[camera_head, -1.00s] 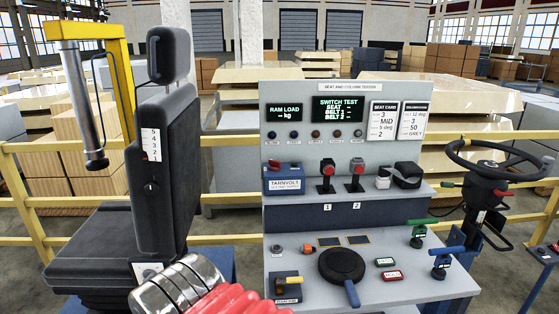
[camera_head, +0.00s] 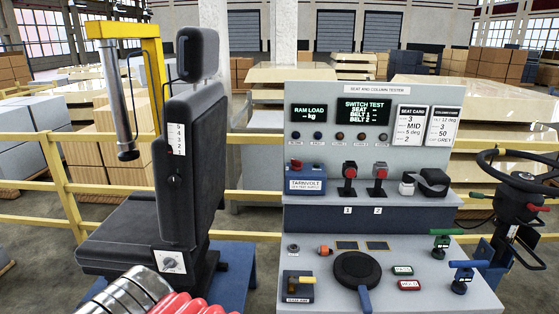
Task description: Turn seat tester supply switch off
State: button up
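The seat and column tester (camera_head: 375,90) stands at centre right, with a sloped desk, a shelf and an upright panel. A blue and white box marked TARNVOLT (camera_head: 305,185), with small print that seems to say test supply, sits at the left of the shelf. A small red part (camera_head: 296,163) shows on its top; I cannot make out its position. The RAM LOAD display (camera_head: 309,114) and the SWITCH TEST display (camera_head: 364,112) are lit. A ribbed silver and red part of my arm shows at the bottom left, apart from the box. My gripper is not visible.
A black seat (camera_head: 190,150) stands left of the tester, near a yellow post with a hanging cylinder (camera_head: 118,105). A steering wheel (camera_head: 520,170) stands right. Yellow railings run behind.

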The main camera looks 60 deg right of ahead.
aim_at(296, 165)
jog(key=u, duration=0.4)
jog(key=k, duration=1.35)
jog(key=z, duration=0.5)
jog(key=i, duration=1)
